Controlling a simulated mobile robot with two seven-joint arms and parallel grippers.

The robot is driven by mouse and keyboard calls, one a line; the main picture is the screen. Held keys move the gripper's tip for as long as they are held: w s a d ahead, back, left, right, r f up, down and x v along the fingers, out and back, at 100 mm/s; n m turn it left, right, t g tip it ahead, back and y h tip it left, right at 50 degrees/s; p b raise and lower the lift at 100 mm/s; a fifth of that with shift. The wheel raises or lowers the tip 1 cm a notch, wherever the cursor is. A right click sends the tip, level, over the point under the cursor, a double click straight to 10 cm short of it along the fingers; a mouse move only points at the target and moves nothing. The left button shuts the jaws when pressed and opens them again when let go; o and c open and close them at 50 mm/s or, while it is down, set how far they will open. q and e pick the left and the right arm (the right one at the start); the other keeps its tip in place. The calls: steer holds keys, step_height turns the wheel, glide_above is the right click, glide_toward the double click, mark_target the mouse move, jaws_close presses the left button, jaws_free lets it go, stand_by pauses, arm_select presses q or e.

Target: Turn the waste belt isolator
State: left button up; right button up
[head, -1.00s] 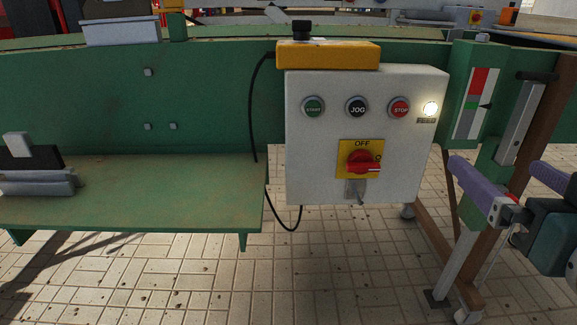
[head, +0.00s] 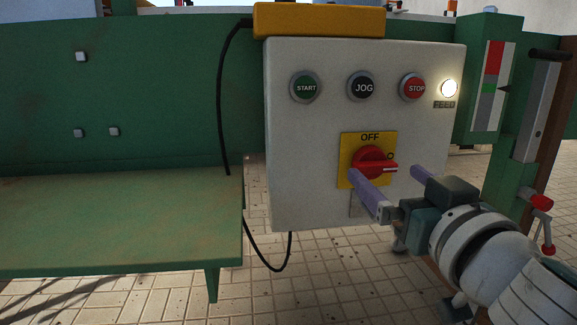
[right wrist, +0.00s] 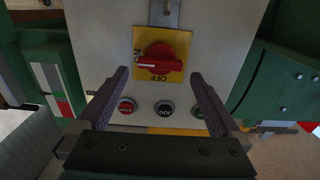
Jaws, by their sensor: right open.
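The waste belt isolator is a red rotary knob (head: 372,160) on a yellow plate (head: 347,150) marked OFF at its top. Its handle lies level, pointing right in the head view, toward lettering partly hidden by the knob. The knob also shows upside down in the right wrist view (right wrist: 160,58), with its white-marked end at left beside the lettering. My right gripper (head: 387,175) is open and empty in front of the plate. In the head view its purple fingers overlap the plate's lower edge and the panel to its right; contact cannot be told. My left gripper is not in view.
The isolator sits on a grey control box (head: 300,150) with START (head: 305,88), JOG (head: 362,87) and STOP (head: 414,87) buttons above it. A lit lamp (head: 450,88) is at right. A yellow block (head: 320,20) sits on top. A green shelf (head: 120,220) juts out at left.

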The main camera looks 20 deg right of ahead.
mark_target(378, 167)
steer(key=shift+x, duration=1.6)
steer(key=c, duration=1.2)
